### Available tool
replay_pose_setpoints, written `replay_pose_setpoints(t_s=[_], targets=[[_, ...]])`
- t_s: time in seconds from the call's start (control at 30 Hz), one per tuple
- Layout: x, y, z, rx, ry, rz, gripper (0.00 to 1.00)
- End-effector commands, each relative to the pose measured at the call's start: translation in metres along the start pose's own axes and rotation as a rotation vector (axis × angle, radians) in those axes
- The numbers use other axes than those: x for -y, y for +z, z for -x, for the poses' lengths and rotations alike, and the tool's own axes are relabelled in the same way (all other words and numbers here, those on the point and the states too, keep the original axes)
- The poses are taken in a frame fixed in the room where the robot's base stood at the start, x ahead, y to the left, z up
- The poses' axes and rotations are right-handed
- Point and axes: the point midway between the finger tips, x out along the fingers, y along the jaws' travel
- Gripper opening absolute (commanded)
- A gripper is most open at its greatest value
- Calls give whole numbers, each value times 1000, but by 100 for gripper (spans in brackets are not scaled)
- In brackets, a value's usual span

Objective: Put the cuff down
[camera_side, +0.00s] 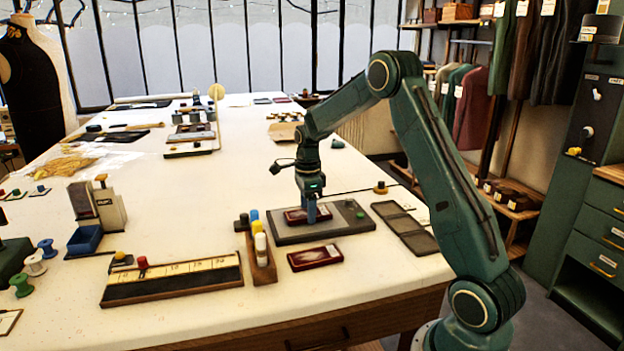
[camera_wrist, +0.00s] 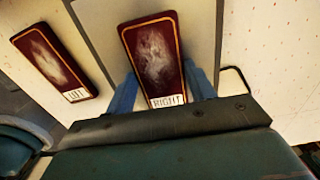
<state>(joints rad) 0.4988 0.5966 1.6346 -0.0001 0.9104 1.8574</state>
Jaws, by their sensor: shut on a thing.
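My gripper (camera_side: 311,208) points down over a grey board (camera_side: 288,236) and is shut on a dark red cuff (camera_side: 295,216). In the wrist view the cuff (camera_wrist: 153,55) has a gold border, a worn pale patch and a label reading RIGHT. The blue fingers of my gripper (camera_wrist: 163,88) stand on either side of it. The cuff lies flat at the board's surface; whether it touches cannot be told. A second dark red cuff (camera_side: 315,257) lies on the table in front of the board, and shows at left in the wrist view (camera_wrist: 54,60), its label partly unclear.
A wooden rack of bottles (camera_side: 262,258) stands close left of the board. A ruler-like strip (camera_side: 172,279) lies further left. A dark open folding case (camera_side: 404,228) lies right of the board. Knobs (camera_side: 355,208) sit on the board's right end.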

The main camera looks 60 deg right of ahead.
Motion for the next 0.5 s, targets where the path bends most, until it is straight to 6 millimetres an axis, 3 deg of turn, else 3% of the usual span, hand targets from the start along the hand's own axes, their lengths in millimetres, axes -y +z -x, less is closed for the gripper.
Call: replay_pose_setpoints(t_s=[0.13, 0.17, 0.27, 0.5], targets=[[0, 0, -3, 0, 0, 0, 28], [0, 0, -3, 0, 0, 0, 58], [0, 0, -3, 0, 0, 0, 76], [0, 0, -3, 0, 0, 0, 76]])
